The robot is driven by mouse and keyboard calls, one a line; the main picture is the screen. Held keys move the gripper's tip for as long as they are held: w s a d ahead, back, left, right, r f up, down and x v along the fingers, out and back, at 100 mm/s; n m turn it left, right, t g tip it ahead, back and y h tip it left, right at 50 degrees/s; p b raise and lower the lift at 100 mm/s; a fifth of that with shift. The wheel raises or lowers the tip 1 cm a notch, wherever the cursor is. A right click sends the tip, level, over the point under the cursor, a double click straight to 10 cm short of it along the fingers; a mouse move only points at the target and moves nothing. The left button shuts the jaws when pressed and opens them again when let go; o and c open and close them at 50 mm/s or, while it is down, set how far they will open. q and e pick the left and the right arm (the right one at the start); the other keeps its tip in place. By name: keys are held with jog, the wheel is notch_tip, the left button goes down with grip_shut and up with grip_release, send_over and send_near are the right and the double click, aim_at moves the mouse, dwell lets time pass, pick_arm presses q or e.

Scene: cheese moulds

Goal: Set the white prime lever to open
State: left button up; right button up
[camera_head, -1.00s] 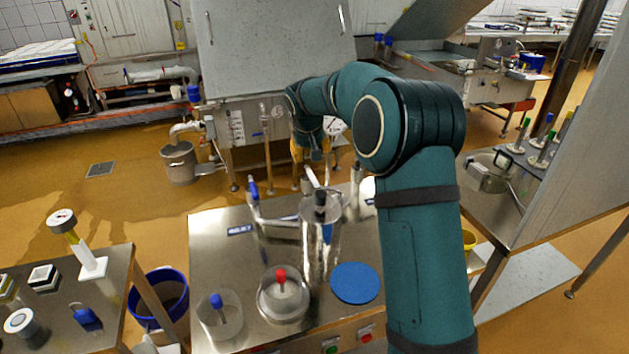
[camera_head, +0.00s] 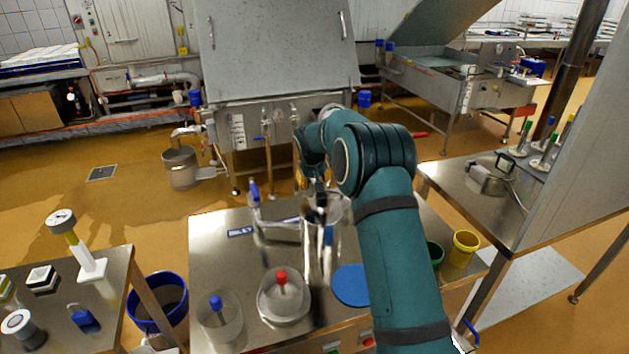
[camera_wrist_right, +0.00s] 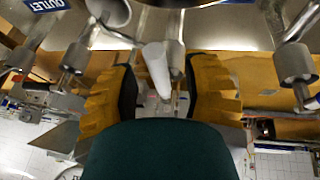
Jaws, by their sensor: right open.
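A white lever handle (camera_wrist_right: 157,68) shows in the right wrist view between the two orange-padded fingers of my right gripper (camera_wrist_right: 160,92). It slants up to a metal pipe fitting and lies nearer the left finger; I cannot tell if it touches a finger. The gripper is open, with gaps around the handle. In the head view the right gripper (camera_head: 313,184) is over the back of the steel table, largely covered by my teal arm, and the white lever cannot be made out there. My left gripper is not in view.
The steel table (camera_head: 215,265) carries a blue-handled valve (camera_head: 254,192), a red-knobbed vessel (camera_head: 283,297), a blue-knobbed clear cup (camera_head: 219,318) and a blue disc (camera_head: 350,286). A yellow bucket (camera_head: 463,248) stands at right. Metal pipes surround the gripper in the wrist view.

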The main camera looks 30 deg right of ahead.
grip_shut()
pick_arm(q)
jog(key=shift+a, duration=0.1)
pick_arm(e)
jog(key=shift+s+d, duration=0.1)
jog(key=shift+d, duration=0.05)
